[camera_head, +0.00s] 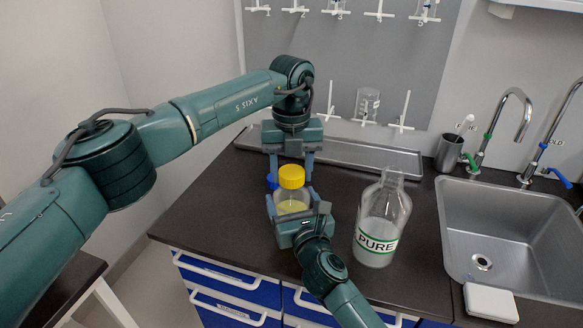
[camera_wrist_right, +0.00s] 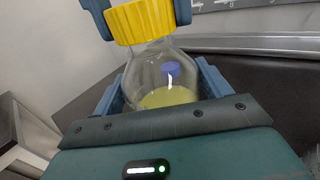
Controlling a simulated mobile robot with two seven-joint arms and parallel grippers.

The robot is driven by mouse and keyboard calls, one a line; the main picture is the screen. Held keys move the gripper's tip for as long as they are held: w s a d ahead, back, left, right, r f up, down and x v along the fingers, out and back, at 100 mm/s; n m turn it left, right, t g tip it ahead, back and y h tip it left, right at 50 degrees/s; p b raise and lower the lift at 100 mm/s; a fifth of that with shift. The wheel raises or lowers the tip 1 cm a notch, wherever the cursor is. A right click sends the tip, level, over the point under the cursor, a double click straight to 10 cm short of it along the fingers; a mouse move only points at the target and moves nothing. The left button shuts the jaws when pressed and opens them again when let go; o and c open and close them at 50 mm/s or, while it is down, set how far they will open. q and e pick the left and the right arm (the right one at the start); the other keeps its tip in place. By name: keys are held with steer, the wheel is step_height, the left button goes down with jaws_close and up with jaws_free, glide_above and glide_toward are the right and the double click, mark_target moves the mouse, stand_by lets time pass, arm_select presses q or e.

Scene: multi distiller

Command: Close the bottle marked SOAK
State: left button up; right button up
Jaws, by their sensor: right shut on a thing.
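A clear glass bottle (camera_head: 292,203) with some yellow liquid stands at the front of the dark bench; no marking on it is readable. A yellow cap (camera_head: 291,177) sits at the top of its neck; whether it is fully seated I cannot tell. My right gripper (camera_head: 296,214) is shut around the bottle's body, also seen in the right wrist view (camera_wrist_right: 158,85). My left gripper (camera_head: 291,172) points down from above, its fingers on either side of the cap (camera_wrist_right: 140,20). Whether they touch the cap is unclear.
A bottle labelled PURE (camera_head: 380,222), without a cap, stands to the right. A small blue thing (camera_head: 271,181) is beside the left gripper's finger. A metal tray (camera_head: 370,157) lies along the back, with a drying rack above. A sink (camera_head: 500,225) is at right.

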arm_select(q)
steer(key=c, duration=0.6)
arm_select(e)
steer(key=shift+f, duration=0.1)
arm_select(q)
steer(key=m, duration=0.3)
steer(key=shift+m, duration=0.3)
steer(key=shift+c, duration=0.2)
steer(key=m, duration=1.1)
steer(key=o, duration=1.2)
steer(key=shift+c, duration=0.2)
step_height(320, 180, up, 12)
arm_select(e)
steer(key=o, duration=1.9)
